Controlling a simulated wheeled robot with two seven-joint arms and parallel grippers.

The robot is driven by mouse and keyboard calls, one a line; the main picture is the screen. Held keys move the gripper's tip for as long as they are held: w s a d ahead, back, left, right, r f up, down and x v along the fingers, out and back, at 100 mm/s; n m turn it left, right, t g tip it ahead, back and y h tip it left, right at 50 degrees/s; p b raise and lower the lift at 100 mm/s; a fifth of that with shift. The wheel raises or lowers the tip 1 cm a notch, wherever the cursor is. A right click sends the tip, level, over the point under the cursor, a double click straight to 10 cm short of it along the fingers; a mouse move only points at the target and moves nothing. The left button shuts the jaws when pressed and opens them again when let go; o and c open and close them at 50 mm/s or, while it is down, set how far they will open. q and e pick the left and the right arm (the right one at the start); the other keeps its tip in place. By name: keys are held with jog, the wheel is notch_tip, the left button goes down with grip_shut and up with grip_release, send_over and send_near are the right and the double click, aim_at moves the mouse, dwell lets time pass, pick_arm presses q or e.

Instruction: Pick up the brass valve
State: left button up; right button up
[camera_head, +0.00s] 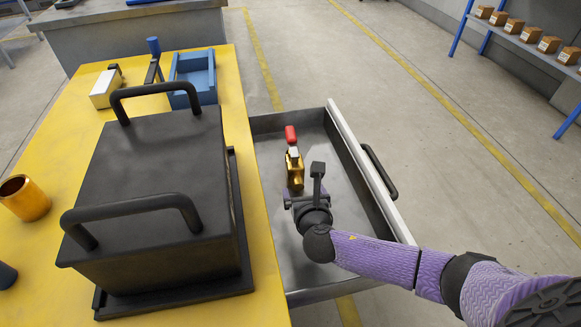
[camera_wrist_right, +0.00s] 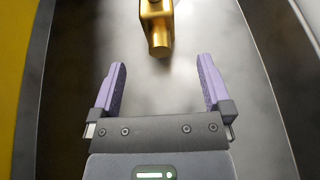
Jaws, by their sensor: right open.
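The brass valve (camera_head: 295,172) has a red handle (camera_head: 291,135) and lies in the open grey metal drawer (camera_head: 270,124) beside the yellow table. In the right wrist view the brass valve (camera_wrist_right: 157,22) shows only in part, at the top, with a round end toward me. My right gripper (camera_head: 297,196) is at the near end of the valve in the head view. In the wrist view the right gripper (camera_wrist_right: 162,75) is open, with its two purple fingers apart. The valve's end lies just beyond the fingertips, and nothing is between them. My left gripper is not in view.
A dark box with two handles (camera_head: 160,155) stands on the yellow table (camera_head: 75,120) left of the drawer. A brass cup (camera_head: 24,198) and a blue bin (camera_head: 193,78) are also on it. The drawer's right wall has a black handle (camera_head: 380,172).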

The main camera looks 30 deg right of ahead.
aim_at(296, 175)
jog(key=b+x, duration=0.7)
jog(key=x, duration=0.3)
jog(key=shift+w+a+f+b, duration=0.1)
jog(key=shift+f+b, duration=0.15)
jog(key=shift+b, duration=0.15)
jog(key=shift+w+r, duration=0.1)
jog(key=shift+r, duration=0.25)
jog(key=c, duration=1.2)
grip_shut()
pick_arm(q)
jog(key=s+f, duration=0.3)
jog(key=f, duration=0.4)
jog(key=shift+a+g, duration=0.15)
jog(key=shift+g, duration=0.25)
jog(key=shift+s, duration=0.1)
